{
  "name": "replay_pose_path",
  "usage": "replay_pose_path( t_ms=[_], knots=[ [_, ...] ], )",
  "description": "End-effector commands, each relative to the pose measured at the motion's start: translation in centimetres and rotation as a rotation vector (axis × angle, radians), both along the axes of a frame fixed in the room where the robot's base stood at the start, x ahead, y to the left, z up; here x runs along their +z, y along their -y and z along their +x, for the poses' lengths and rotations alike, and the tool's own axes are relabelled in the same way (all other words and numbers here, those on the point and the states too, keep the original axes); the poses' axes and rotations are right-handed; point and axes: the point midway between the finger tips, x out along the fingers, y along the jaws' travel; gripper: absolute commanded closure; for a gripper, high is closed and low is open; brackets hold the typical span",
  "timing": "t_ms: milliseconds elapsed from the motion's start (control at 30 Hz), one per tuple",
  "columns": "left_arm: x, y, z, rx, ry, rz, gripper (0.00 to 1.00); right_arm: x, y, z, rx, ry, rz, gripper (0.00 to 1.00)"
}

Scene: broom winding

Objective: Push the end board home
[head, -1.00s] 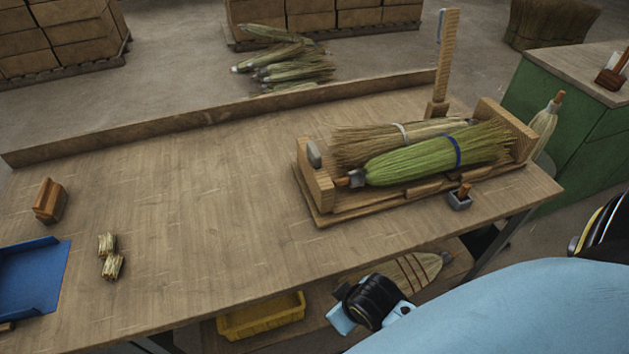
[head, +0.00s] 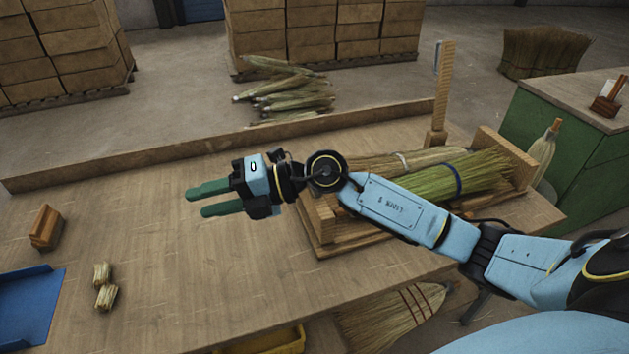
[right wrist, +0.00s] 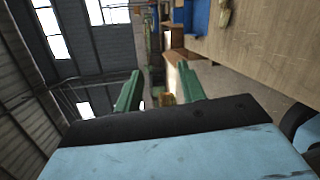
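A wooden cradle holds a tan broom bundle (head: 375,162) and a green bundle with a blue band (head: 479,172). Its left end board (head: 323,216) is largely hidden behind my right arm, so its exact seating cannot be told. The right end board (head: 506,153) stands upright beyond the bundles' far ends. My right gripper (head: 194,202) is over the table, left of the cradle, fingers pointing left. Its green fingers are apart with nothing between them, as the right wrist view (right wrist: 157,88) also shows. My left gripper is not in view.
A wooden upright (head: 441,92) stands behind the cradle. A low back ledge (head: 200,146) edges the table. The middle left of the tabletop is clear.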

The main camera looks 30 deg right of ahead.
Motion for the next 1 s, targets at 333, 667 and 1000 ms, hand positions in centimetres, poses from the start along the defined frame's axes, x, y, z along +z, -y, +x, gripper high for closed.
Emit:
replay_pose_path(
  t_ms=[333, 667, 1000],
  knots=[
    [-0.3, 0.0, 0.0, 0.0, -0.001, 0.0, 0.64, -4.0, 16.4, 3.8, -0.105, -0.114, -1.029, 0.6],
    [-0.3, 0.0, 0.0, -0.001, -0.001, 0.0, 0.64, -2.5, 24.6, 4.4, -0.292, -0.244, -1.311, 0.6],
    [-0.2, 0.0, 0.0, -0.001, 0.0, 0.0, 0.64, -8.1, 25.1, 6.5, -0.29, -0.247, -1.31, 0.6]
  ],
)
